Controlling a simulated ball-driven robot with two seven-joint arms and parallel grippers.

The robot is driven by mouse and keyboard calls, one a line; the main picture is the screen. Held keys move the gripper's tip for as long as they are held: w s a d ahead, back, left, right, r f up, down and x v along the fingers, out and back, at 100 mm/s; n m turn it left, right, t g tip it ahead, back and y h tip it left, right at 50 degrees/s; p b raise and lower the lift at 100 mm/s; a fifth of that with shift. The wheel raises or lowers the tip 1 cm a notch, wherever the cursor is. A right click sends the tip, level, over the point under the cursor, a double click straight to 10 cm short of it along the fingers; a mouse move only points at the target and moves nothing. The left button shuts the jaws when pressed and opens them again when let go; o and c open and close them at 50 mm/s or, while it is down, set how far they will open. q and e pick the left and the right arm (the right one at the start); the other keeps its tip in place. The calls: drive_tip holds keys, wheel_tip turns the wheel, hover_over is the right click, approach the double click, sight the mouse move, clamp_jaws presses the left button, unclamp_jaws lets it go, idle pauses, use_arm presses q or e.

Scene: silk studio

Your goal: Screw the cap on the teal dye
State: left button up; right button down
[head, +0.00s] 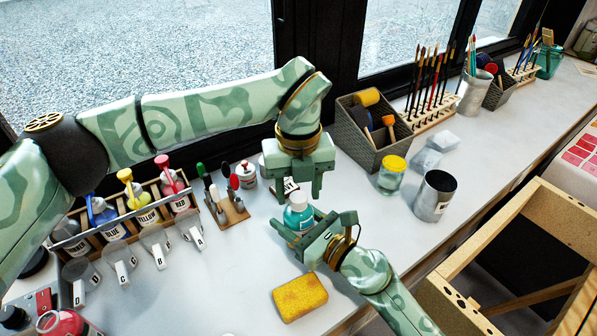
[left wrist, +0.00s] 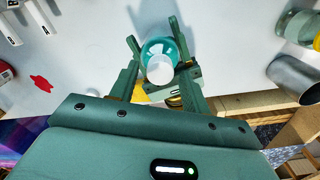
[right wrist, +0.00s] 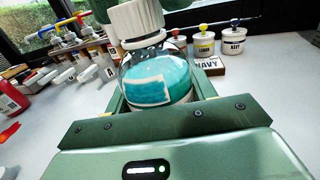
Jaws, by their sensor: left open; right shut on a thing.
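The teal dye bottle (head: 296,219) stands upright on the table in the head view, with a white cap (head: 298,200) on its neck. My right gripper (head: 300,226) is shut around the bottle's body from the front right. In the right wrist view the teal bottle (right wrist: 160,75) has a pale-outlined label, and the ribbed white cap (right wrist: 138,20) sits on top, cut by the frame edge. How tight it is cannot be told. My left gripper (head: 299,192) is open, pointing down just above the cap. The left wrist view shows the white cap (left wrist: 160,69) between its fingers.
A yellow sponge (head: 300,297) lies in front. A rack of dye bottles (head: 110,228) and several cups stand left. A yellow-lidded jar (head: 392,176), a metal can (head: 434,196) and a grey basket (head: 372,135) stand right. A wooden frame (head: 520,210) borders the table.

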use_arm(q)
drive_tip(key=shift+f, duration=0.4)
drive_tip(key=shift+c, duration=0.4)
drive_tip(key=c, duration=0.9)
clamp_jaws()
drive_tip(key=m, duration=0.8)
drive_tip(key=o, duration=1)
unclamp_jaws()
